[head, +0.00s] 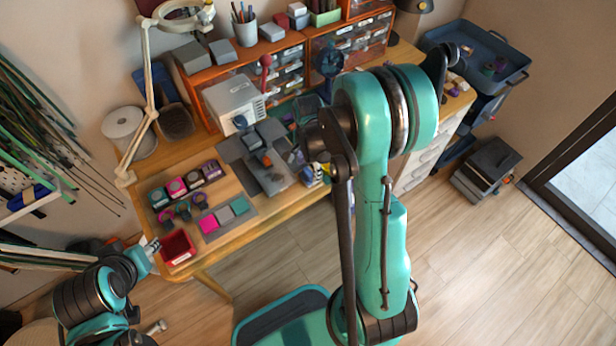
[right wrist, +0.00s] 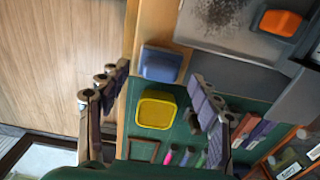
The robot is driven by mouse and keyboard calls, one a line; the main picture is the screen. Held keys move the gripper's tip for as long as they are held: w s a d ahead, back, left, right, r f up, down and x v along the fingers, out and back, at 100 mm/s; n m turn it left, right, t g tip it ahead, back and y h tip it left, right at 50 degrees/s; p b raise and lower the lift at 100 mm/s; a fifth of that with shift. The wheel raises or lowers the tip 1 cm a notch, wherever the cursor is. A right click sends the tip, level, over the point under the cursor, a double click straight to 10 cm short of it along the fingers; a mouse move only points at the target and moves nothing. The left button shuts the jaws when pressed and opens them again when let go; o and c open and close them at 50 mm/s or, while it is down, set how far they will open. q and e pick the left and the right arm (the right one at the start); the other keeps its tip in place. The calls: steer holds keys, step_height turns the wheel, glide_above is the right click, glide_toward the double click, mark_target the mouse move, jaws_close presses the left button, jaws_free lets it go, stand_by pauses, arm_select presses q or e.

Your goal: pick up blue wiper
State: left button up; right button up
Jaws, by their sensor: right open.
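The blue wiper (right wrist: 160,64) looks like a small blue block in the right wrist view. It lies close to the wooden table edge, beside a green mat. My right gripper (right wrist: 158,76) is open, with one finger on each side of the picture. The wiper appears between the fingertips, and nothing is held. In the head view my right arm hides much of this area, and the wiper cannot be made out surely. My left gripper (head: 149,246) is low at the left, near the red tray; its jaws are too small to read.
A yellow-rimmed container (right wrist: 155,112) sits right beside the wiper on the green mat (right wrist: 178,137). A grey tray with an orange block (right wrist: 281,23) is nearby. A red tray (head: 178,247) stands at the table's front left corner. Drawer cabinets (head: 283,72) line the back.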

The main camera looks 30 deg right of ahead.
mark_target(309, 172)
step_height(309, 172, down, 3)
steer(key=shift+b, duration=0.45)
steer(key=shift+r, duration=0.1)
steer(key=shift+c, duration=0.6)
arm_select(q)
steer(key=shift+f, duration=0.7)
arm_select(e)
steer(key=c, duration=1)
steer(key=shift+c, duration=0.2)
steer(key=shift+r+p, duration=0.45)
steer(key=shift+r, duration=0.2)
step_height(309, 172, up, 3)
steer(key=shift+p, duration=0.75)
arm_select(q)
step_height(309, 172, up, 6)
steer(key=p, duration=0.3)
steer(key=shift+p, duration=0.3)
arm_select(e)
steer(key=s+d+r, duration=0.6)
steer(key=s+d, duration=0.1)
steer(key=s, duration=0.2)
steer(key=shift+d+r, duration=0.25)
steer(key=shift+r, duration=0.15)
